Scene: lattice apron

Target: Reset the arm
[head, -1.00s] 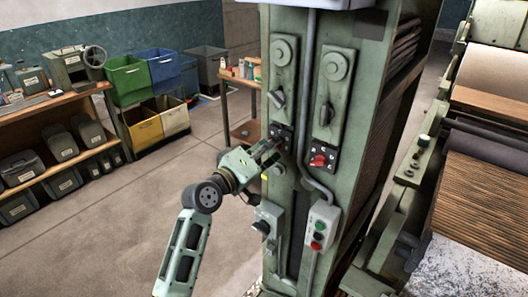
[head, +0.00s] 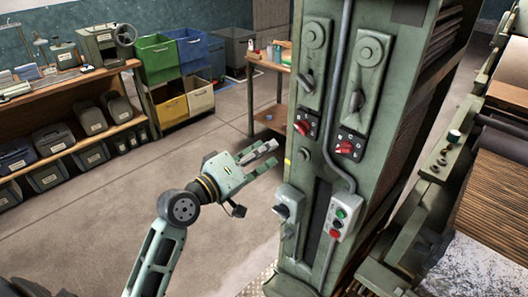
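My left gripper (head: 257,180) is in the middle of the head view, its fingers spread apart with nothing between them. It points right, toward the green machine column (head: 296,168), and stands apart from it in the picture. Two red rotary switches sit on dark plates on the column: the left red switch (head: 303,127) and the right red switch (head: 346,147). Both are up and to the right of the gripper, and clear of it. My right gripper is not in view.
A push-button box (head: 338,217) and a grey switch box (head: 289,205) stick out from the column's lower part. A wooden shelf (head: 75,85) with several cases stands at the left. Bins (head: 160,60) and a small table (head: 268,120) are behind. The floor (head: 90,225) at left is clear.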

